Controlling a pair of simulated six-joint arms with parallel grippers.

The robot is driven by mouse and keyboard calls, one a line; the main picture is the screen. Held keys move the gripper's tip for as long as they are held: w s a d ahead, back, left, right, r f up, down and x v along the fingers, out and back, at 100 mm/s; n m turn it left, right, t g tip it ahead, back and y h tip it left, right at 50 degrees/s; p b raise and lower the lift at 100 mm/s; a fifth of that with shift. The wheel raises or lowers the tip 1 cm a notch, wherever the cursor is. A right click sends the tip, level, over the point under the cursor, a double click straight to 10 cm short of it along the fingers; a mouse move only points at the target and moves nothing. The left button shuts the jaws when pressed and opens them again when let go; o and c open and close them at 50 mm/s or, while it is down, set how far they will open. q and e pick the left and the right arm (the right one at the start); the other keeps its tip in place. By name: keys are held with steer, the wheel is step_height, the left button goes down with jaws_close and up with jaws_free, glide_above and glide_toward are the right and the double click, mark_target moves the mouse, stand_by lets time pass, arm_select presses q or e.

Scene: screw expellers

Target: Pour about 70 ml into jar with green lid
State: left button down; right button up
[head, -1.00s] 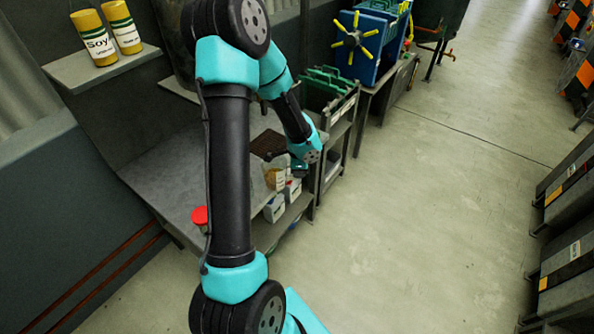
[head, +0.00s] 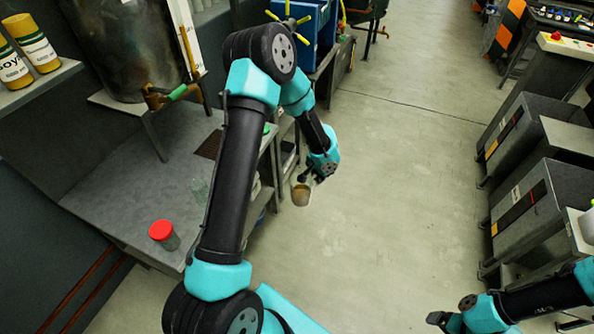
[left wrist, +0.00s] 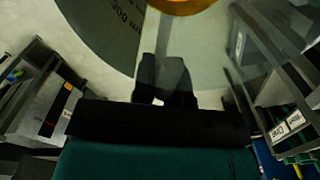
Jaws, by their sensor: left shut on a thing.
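My left gripper (head: 313,176) is shut on a clear beaker (head: 301,194) with amber contents, held out past the bench edge with the floor behind it. In the left wrist view the beaker (left wrist: 100,28) fills the top, with printed marks and amber contents, and the dark fingers of my left gripper (left wrist: 166,82) meet at its side. A jar with a red lid (head: 162,231) stands on the bench. A clear glass vessel (head: 198,190) stands behind it, its lid not visible. My right gripper (head: 440,318) is low at the right, seemingly empty.
The grey bench (head: 120,190) has free room around the red-lidded jar. A metal drum with a tap (head: 165,95) stands behind it. Yellow Soy containers (head: 30,45) sit on a shelf. Open floor (head: 400,180) lies right of the bench, with grey machines (head: 530,150) beyond.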

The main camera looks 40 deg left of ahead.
arm_select(q)
steer(key=w+d+f+n, duration=0.1)
steer(key=w+d+f, duration=0.1)
steer(key=d, duration=0.4)
steer(key=w+d+f+n, duration=0.2)
steer(key=d+f, duration=0.1)
steer(key=d, duration=0.3)
steer(key=shift+w+d, duration=0.25)
steer(key=shift+w, duration=0.05)
